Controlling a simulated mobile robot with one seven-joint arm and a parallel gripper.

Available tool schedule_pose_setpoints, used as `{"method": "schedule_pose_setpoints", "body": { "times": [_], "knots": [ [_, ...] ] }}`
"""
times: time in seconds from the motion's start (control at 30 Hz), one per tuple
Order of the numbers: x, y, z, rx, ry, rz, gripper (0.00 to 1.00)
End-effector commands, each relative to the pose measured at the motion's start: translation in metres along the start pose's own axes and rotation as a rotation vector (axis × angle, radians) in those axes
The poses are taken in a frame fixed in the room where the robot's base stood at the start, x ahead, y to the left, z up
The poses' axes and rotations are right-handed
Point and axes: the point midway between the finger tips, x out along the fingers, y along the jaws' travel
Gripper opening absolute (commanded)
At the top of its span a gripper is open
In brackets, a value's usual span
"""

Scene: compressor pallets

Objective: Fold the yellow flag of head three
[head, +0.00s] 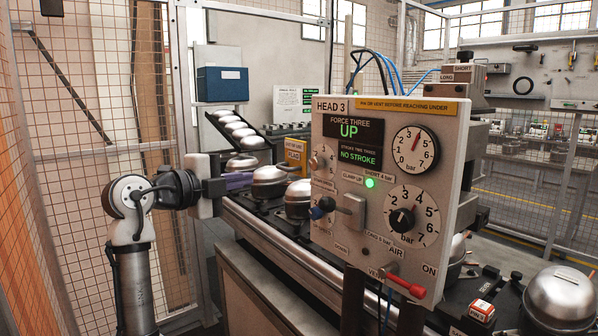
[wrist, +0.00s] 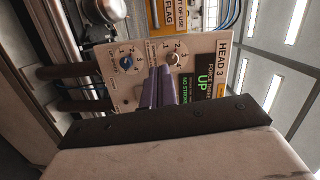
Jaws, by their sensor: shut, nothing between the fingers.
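The head three panel (head: 340,240) stands upright in the middle of the head view and reads UP and NO STROKE. A yellow flag plate (head: 294,150) shows behind its left edge, partly hidden by the panel. In the wrist view the yellow flag (wrist: 168,14) is at the top, cut off by the frame, with lettering about use and FLAG. My gripper (head: 250,178), with purple fingers, is left of the panel, over the row of compressors. In the wrist view my gripper (wrist: 160,72) is shut and empty, its fingers overlapping the panel face; contact cannot be told.
Silver domed compressors (head: 269,182) stand along the line under and behind the panel. A red handle (head: 404,286) sticks out at the panel's lower right. A mesh fence (head: 90,130) stands behind my arm. Blue and black hoses (head: 385,68) rise above the panel.

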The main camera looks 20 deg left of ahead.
Motion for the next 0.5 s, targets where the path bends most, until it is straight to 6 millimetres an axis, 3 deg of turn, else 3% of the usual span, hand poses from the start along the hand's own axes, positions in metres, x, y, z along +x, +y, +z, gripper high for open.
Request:
{"method": "schedule_pose_setpoints", "body": {
  "times": [0.17,0.5],
  "knots": [
    [0.013,0.0,-0.001,0.007,0.01,0.013,0.0],
    [0.082,-0.002,-0.002,0.004,0.01,0.012,0.0]
  ]
}}
